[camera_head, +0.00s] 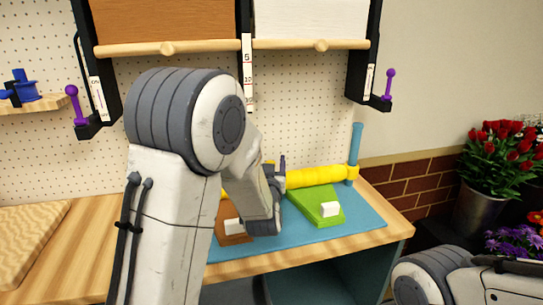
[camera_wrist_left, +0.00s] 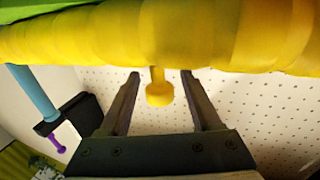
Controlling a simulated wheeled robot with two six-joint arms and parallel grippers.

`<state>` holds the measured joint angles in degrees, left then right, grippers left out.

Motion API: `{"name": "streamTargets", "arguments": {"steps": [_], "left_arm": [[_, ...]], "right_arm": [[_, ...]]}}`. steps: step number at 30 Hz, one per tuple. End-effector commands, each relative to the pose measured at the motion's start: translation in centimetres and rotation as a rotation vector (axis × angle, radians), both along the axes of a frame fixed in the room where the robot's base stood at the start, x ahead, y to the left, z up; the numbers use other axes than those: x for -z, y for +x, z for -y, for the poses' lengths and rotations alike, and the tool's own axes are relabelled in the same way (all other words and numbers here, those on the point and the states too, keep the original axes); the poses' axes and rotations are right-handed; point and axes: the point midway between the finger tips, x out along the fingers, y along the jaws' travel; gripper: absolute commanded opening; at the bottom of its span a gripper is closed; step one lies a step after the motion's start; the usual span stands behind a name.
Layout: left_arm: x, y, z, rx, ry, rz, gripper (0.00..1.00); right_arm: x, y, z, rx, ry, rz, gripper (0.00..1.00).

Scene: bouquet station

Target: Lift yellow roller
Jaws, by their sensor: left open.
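The yellow roller (camera_head: 322,177) lies across the back of the blue mat, its right end by an upright blue post (camera_head: 356,142). My left arm hides its left part in the head view. In the left wrist view the roller (camera_wrist_left: 215,35) spans the top of the picture, with a yellow knob (camera_wrist_left: 159,94) hanging from it. My left gripper (camera_wrist_left: 160,82) is open, its two fingers either side of the knob and their tips near the roller. Whether they touch it I cannot tell. In the head view this gripper (camera_head: 275,185) is mostly hidden. My right gripper is out of view.
A green block (camera_head: 312,204) and a brown block (camera_head: 231,226) with white pieces sit on the blue mat (camera_head: 355,222). Roller racks with purple levers (camera_head: 388,84) hang above. A wooden board (camera_head: 30,238) lies at left. Red flowers (camera_head: 502,150) stand at right.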

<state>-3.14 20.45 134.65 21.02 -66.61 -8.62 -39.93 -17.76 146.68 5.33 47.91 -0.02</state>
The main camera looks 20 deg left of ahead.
Motion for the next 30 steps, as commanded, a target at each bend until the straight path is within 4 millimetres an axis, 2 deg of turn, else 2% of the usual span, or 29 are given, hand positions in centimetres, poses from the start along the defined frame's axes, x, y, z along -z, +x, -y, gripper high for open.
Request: {"name": "streamTargets", "arguments": {"steps": [5, 13, 14, 18, 19, 30], "left_arm": [[0.04, 1.14, -0.30, 0.001, 0.000, -0.002, 0.65], [0.01, 1.26, -0.31, 0.001, 0.001, -0.001, 0.65], [0.01, 1.26, -0.32, 0.001, 0.001, -0.001, 0.57], [0.01, 1.25, -0.32, 0.001, 0.001, -0.001, 0.03], [0.01, 1.24, -0.32, 0.001, 0.001, -0.001, 0.00], [0.00, 1.23, -0.31, 0.001, 0.001, -0.001, 0.00]], "right_arm": [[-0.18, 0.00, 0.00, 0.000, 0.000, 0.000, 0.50], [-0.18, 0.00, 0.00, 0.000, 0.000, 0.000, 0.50], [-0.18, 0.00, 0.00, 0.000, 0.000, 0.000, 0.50], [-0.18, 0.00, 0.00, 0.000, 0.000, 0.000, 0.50], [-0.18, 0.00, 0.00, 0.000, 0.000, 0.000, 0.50], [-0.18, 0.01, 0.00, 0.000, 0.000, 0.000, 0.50]]}}
